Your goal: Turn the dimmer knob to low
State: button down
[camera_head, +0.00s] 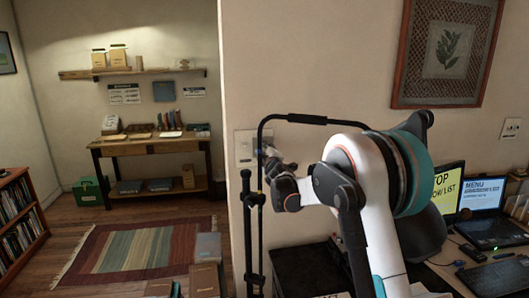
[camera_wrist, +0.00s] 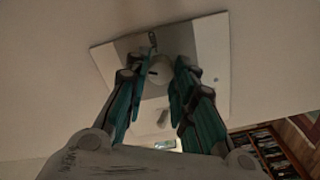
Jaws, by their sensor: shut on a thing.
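The dimmer's pale wall plate (camera_head: 243,149) is on the wall left of my arm in the head view. In the wrist view the plate (camera_wrist: 212,50) fills the upper middle and looks tilted. A round whitish knob (camera_wrist: 160,70) stands out from it. My gripper (camera_wrist: 159,66) has one teal finger on each side of the knob and is shut on it. The fingers hide the knob's sides. In the head view my gripper (camera_head: 268,158) reaches the plate's right side, and the knob is too small to make out there.
A dark stand (camera_head: 253,215) with a curved bar rises close to my gripper. A framed leaf picture (camera_head: 447,52) hangs on the right wall. Lit screens (camera_head: 483,194) stand on the desk at right. A striped rug (camera_head: 135,247) and a wooden table (camera_head: 150,147) are at left.

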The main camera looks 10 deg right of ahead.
jog(key=n, duration=0.5)
jog(key=shift+f+n, duration=0.1)
jog(key=shift+n, duration=0.2)
dwell(0.4)
jog(key=c, duration=1.3)
grip_release()
jog(key=shift+a, duration=0.1)
jog(key=shift+c, duration=0.2)
jog(key=s, duration=1.2)
